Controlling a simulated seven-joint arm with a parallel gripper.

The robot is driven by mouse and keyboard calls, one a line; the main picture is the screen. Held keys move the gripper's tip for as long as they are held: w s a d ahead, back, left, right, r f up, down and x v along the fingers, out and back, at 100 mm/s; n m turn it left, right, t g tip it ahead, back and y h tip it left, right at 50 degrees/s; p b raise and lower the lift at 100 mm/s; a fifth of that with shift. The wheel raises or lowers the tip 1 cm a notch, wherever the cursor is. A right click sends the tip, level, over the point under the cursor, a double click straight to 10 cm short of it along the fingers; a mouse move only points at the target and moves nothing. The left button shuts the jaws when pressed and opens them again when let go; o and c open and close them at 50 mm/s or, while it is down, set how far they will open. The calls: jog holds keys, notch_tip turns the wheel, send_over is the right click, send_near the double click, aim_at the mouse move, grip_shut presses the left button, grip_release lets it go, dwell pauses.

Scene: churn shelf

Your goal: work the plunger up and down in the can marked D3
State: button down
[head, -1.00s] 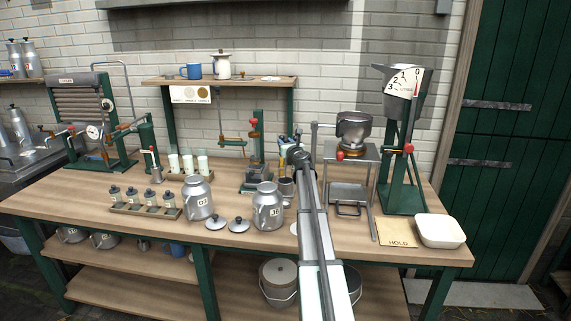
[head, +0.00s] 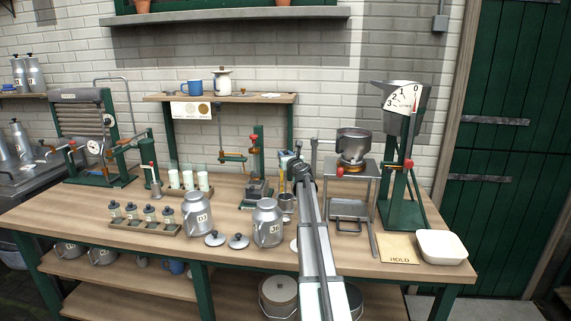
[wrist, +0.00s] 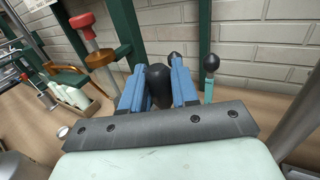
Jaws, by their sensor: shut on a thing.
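The metal can marked D3 (head: 197,215) stands upright on the bench, left of a like can marked J6 (head: 267,224). Its mouth looks open. Two lids (head: 226,240) lie on the bench between and in front of the cans. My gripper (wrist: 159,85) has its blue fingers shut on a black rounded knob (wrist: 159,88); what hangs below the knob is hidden. In the head view my arm reaches over the bench, right of both cans, and hides most of my gripper. Two more black knobs stand beyond the fingers, one on a teal shaft (wrist: 210,88).
A small metal pot (head: 287,203) stands beside my arm. A green press with a red knob (head: 256,165) stands behind the cans. A bottle rack (head: 145,224) lies left of D3. A burner stand (head: 352,190), green dial scale (head: 403,150) and white tray (head: 441,246) are at right.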

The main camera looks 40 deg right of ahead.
notch_tip(320, 180, up, 8)
jog(key=shift+w+a+f, duration=0.1)
jog(key=shift+f, duration=0.05)
jog(key=w+a+r+n+y, duration=0.2)
jog(key=w+a+r+y, duration=0.15)
jog(key=a, duration=0.65)
jog(key=w+a+r+n+y, duration=0.3)
jog(key=w+a+y, duration=0.15)
jog(key=a, duration=0.55)
jog(key=w+a+r+n+y, duration=0.2)
jog(key=w+a+r+y, duration=0.15)
jog(key=a, duration=0.75)
jog(key=s+a+n+g+y, duration=0.4)
jog(key=a+n+y, duration=0.1)
jog(key=a+y, duration=0.15)
notch_tip(320, 180, down, 19)
jog(key=shift+w+a+r, duration=0.2)
jog(key=shift+w+a, duration=0.1)
jog(key=shift+a, duration=0.1)
notch_tip(320, 180, up, 7)
dwell(0.9)
jog(key=shift+f, duration=0.1)
